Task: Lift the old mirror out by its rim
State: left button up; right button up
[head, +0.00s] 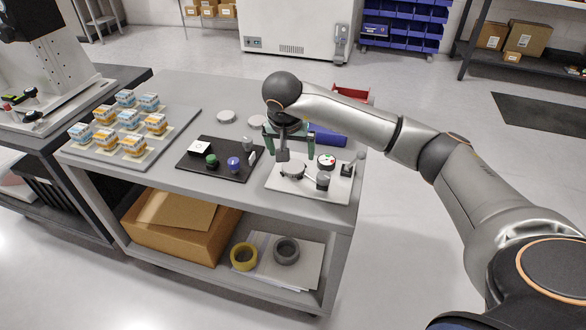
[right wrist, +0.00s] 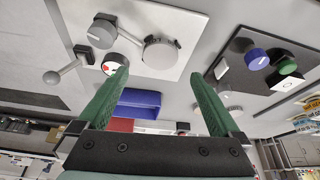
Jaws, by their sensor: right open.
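The white fixture plate (head: 308,190) lies at the right end of the grey bench. On it a round grey mirror mount (head: 292,170) holds a disc, taken to be the old mirror; it shows in the right wrist view (right wrist: 161,52). The disc's rim and its mount are hard to tell apart. My right gripper (head: 289,152) is open and empty, its green fingers pointing down close to the mount. In the right wrist view the fingers (right wrist: 160,88) are spread wide, with the mount beyond their tips. My left gripper is not in view.
Beside the mount are a grey knob (head: 323,182) and a red, white and green dial (head: 326,160). A black tray (head: 221,172) with small parts is to the left. Two pale discs (head: 226,117) (head: 256,121) lie on the bench.

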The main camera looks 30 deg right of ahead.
aim_at(293, 166)
jog(key=x, duration=0.6)
jog(key=shift+s+f, duration=0.1)
jog(key=shift+f, duration=0.25)
jog(key=shift+c, duration=0.2)
jog(key=shift+r, duration=0.1)
jog(key=c, duration=1.4)
